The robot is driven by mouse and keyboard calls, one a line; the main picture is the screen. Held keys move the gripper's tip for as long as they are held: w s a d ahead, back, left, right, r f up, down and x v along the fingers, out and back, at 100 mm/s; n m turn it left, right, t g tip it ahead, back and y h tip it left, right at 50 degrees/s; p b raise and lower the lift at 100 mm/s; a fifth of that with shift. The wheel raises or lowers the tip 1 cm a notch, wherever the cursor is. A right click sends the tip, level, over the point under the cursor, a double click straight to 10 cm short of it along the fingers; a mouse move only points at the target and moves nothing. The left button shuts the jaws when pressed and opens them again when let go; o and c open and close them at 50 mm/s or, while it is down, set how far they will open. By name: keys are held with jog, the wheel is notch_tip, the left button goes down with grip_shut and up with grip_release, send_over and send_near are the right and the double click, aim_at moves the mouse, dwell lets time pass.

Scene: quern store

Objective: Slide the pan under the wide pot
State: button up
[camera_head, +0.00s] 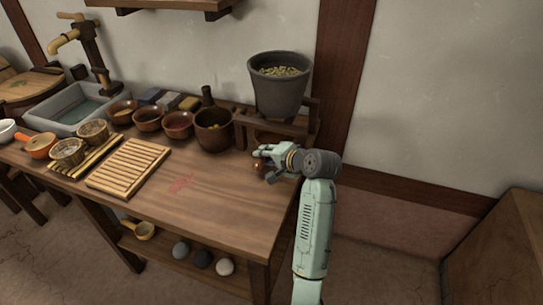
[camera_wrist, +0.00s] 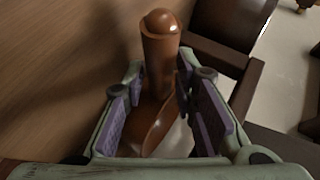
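The wide pot (camera_head: 277,95) is dark grey, filled with pale pieces, and stands on top of a low wooden stand (camera_head: 298,127) at the table's right end. The pan (camera_head: 272,137) is reddish brown and partly shows in the stand's opening beneath the pot; my gripper and the stand hide much of it. My gripper (camera_head: 265,158) is in front of the stand, low over the table. In the wrist view, the pan's round-ended handle (camera_wrist: 160,58) runs between the purple finger pads of my gripper (camera_wrist: 160,90), which look closed on it. The pan's body (camera_wrist: 150,128) is mostly hidden there.
A dark brown pot (camera_head: 214,135) stands left of the stand, with brown bowls (camera_head: 148,118) beyond it. A slatted wooden rack (camera_head: 128,166) lies further left. The table's front middle (camera_head: 200,190) is clear. The wall is close behind the stand.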

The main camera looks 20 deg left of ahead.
jog(key=shift+c, duration=0.5)
grip_shut()
